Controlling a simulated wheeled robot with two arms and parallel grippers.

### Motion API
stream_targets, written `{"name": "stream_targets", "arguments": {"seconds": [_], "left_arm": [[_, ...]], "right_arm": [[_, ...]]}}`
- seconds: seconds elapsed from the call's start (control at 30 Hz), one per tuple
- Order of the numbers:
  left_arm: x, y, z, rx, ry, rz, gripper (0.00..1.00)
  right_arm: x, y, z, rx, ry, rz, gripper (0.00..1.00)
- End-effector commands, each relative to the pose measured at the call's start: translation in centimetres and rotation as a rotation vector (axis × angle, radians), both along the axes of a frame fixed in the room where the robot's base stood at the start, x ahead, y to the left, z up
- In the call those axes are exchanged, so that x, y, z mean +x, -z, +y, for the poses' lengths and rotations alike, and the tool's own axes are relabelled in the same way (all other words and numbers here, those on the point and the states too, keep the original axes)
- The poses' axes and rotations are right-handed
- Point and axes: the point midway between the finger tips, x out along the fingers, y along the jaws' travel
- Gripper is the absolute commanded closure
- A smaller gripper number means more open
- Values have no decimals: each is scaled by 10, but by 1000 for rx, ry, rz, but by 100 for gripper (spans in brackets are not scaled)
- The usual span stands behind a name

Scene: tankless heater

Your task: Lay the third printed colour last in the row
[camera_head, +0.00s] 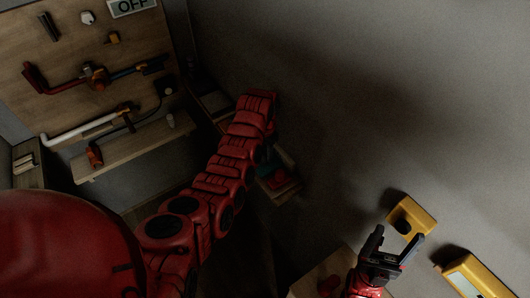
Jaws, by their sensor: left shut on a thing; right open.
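My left arm reaches in from the lower left to the middle, and its jaws are hidden behind its own red links. Whatever they hold cannot be seen. My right gripper (390,248) is at the lower right, its dark fingers apart with nothing between them. A small dark shelf stands just right of my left arm, partly covered by it. On it are a dark teal thing (284,158) and a red thing (283,188), too dim to name. No printed colour list or clear row can be made out.
A wooden pipe board (60,75) with valves and an "OFF" sign (132,6) is at the upper left. Yellow boxes (412,215) (476,277) are near my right gripper. A wooden surface (312,278) is below.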

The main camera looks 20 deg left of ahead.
Motion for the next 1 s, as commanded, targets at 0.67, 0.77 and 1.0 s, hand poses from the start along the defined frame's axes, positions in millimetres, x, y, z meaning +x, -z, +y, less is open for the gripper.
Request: {"name": "stream_targets", "arguments": {"seconds": [0.67,0.77,1.0], "left_arm": [[0,9,0,0,0,0,100],[0,9,0,0,0,0,50],[0,9,0,0,0,0,27]], "right_arm": [[0,6,0,0,0,0,27],[0,6,0,0,0,0,27],[0,6,0,0,0,0,27]]}}
